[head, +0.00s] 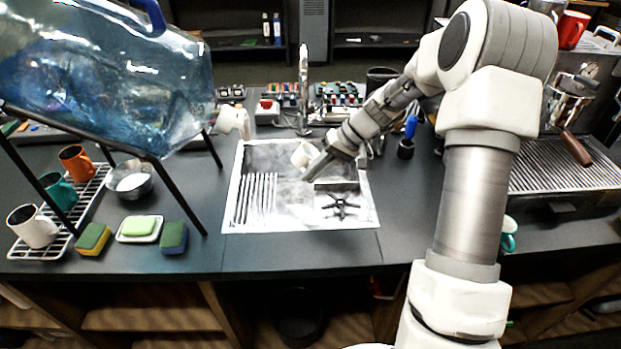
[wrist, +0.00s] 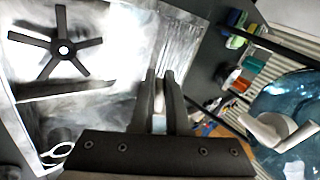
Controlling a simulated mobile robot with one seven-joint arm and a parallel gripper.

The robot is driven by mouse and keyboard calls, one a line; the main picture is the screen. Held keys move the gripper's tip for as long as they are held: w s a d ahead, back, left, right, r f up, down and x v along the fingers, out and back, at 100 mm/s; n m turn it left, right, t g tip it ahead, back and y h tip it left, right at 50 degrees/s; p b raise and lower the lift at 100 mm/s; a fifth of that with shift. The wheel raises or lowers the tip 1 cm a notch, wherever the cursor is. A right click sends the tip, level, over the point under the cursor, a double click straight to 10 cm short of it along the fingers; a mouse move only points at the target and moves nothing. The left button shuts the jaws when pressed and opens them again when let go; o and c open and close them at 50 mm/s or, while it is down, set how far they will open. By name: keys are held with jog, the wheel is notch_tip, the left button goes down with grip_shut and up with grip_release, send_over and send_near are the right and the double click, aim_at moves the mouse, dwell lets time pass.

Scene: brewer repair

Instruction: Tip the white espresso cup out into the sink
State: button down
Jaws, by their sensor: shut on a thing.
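The white espresso cup (head: 302,155) is held at the tip of my gripper (head: 316,165) over the upper middle of the sink (head: 300,222) in the head view. The cup looks tilted, but its contents cannot be made out. In the wrist view, my gripper (wrist: 161,80) has its dark fingers close together with a small pale strip between them; most of the cup is hidden there. The sink basin also shows behind the fingers in the wrist view (wrist: 110,55).
A faucet (head: 303,85) stands behind the sink. A black star-shaped piece (head: 341,205) lies in the basin. A large blue water bottle (head: 110,75) on a black stand is at left, near a rack of mugs (head: 75,215) and sponges (head: 93,238). An espresso machine (head: 570,170) is at right.

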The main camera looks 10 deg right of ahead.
jog(key=shift+s+d+f+t+y+b, duration=0.15)
jog(key=shift+f+t+y+b, duration=0.2)
jog(key=shift+y+b, duration=0.8)
jog(key=shift+w+d+f+t+y+b, duration=0.1)
jog(key=shift+f+y+b, duration=0.4)
jog(key=shift+y+b, duration=0.7)
jog(key=shift+s+d+f+t+y+b, duration=0.15)
jog(key=shift+f+t+y+b, duration=0.2)
jog(key=shift+y+b, duration=0.8)
jog(key=shift+w, duration=0.1)
jog(key=shift+d+r+p, duration=0.15)
jog(key=shift+p, duration=0.25)
